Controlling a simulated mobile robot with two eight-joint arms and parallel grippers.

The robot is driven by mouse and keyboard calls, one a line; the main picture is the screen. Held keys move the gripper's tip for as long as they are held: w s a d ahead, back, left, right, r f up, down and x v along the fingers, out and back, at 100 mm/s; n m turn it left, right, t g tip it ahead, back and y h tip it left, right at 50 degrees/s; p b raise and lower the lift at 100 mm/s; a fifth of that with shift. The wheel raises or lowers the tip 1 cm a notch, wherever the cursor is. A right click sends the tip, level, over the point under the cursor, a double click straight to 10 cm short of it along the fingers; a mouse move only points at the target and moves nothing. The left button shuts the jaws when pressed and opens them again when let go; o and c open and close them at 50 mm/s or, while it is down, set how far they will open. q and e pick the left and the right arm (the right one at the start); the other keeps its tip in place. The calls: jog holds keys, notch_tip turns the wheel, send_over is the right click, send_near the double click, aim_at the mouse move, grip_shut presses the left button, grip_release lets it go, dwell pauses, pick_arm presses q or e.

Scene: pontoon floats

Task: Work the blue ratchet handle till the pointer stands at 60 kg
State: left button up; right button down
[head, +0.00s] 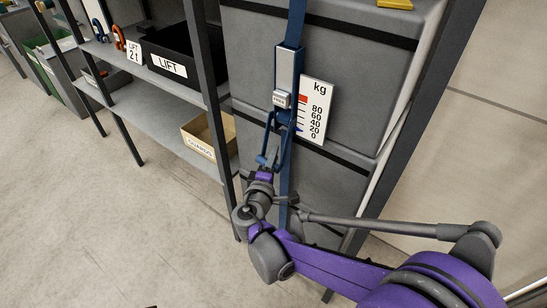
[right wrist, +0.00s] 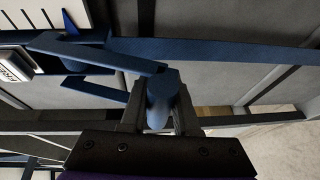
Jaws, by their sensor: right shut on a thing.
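The blue ratchet handle (head: 269,137) hangs below the ratchet body (head: 289,72) on a blue strap across the grey float. My right gripper (head: 263,171) is shut on the handle's lower end. In the right wrist view the rounded blue end of the handle (right wrist: 158,98) sits between my right fingers (right wrist: 157,112). The white kg scale plate (head: 316,109) is beside the ratchet, marked 0 to 80 with a red patch near the top. A small blue pointer (head: 299,127) appears to stand near 20; it is too small to read exactly. My left gripper is out of view.
A dark rack post (head: 207,80) stands left of the float. The floor (head: 90,220) at lower left is clear.

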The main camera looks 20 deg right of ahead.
dwell(0.3)
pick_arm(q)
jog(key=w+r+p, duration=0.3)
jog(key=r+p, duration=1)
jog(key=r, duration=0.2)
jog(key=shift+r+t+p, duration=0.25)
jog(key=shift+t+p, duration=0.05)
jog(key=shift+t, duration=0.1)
pick_arm(e)
jog(key=s+a+r+m+g+y, duration=0.1)
jog(key=s+a+r+g+y, duration=0.1)
jog(key=r, duration=0.3)
jog(key=s+a+r+m+g+y, duration=0.1)
jog(key=s+a+r+g+y, duration=0.1)
jog(key=a+r+g+y, duration=0.1)
jog(key=shift+r+g+y, duration=0.3)
jog(key=shift+r+g, duration=0.4)
jog(key=shift+r, duration=0.4)
jog(key=shift+a, duration=0.1)
jog(key=c, duration=1)
grip_release()
jog(key=o, duration=0.3)
jog(key=shift+s+a, duration=0.1)
jog(key=shift+a, duration=0.05)
jog(key=shift+o, duration=0.2)
